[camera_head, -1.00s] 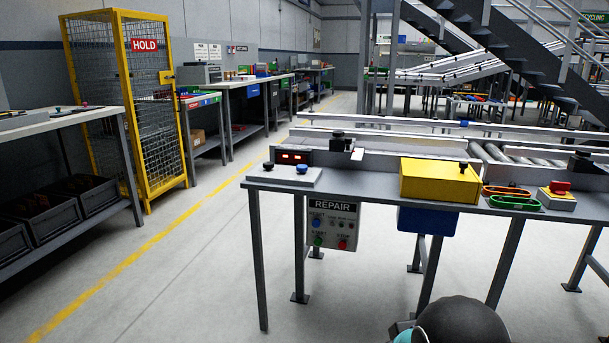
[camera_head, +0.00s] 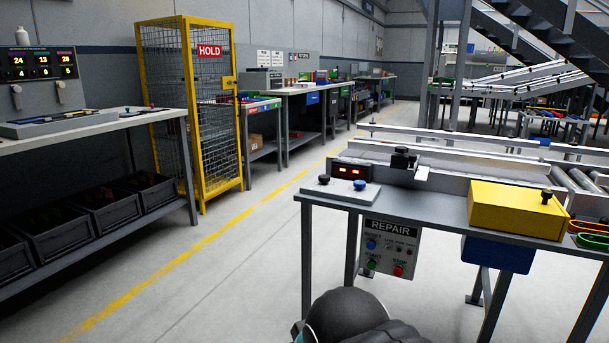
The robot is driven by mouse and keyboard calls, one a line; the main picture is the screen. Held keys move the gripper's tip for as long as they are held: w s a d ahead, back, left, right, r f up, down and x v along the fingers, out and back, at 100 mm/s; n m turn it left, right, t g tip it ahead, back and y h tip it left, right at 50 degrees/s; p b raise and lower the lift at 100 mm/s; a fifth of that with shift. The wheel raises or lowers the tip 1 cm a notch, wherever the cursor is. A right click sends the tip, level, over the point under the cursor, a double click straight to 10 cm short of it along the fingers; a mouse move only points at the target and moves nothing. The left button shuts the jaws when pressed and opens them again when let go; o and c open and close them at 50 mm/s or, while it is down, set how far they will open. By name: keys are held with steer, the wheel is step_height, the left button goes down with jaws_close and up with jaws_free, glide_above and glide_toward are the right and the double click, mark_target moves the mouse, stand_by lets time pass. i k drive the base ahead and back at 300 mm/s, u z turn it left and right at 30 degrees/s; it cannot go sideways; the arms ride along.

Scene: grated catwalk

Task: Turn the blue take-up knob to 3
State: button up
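The blue knob (camera_head: 360,185) sits on a light plate (camera_head: 340,191) at the near left corner of the grey bench (camera_head: 420,214). A black knob (camera_head: 324,180) stands on the same plate, to its left. Behind them is a dark display box (camera_head: 352,171) with red lit digits, too small to read. Scale marks around the blue knob cannot be made out, so its setting cannot be told. Dark rounded parts of my arm show at the bottom edge, well short of the knob. My gripper's fingers are not in view.
A yellow box (camera_head: 515,208) stands on the bench, right of the knobs. A REPAIR control panel (camera_head: 391,250) hangs under the front edge. A yellow HOLD cage (camera_head: 190,110) and a side table (camera_head: 90,133) stand left. The floor between is clear.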

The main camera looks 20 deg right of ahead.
mark_target(359, 184)
steer(key=u, duration=0.25)
steer(key=i, duration=0.7)
steer(key=z, duration=0.55)
steer(key=i, duration=0.8)
steer(key=z, duration=0.85)
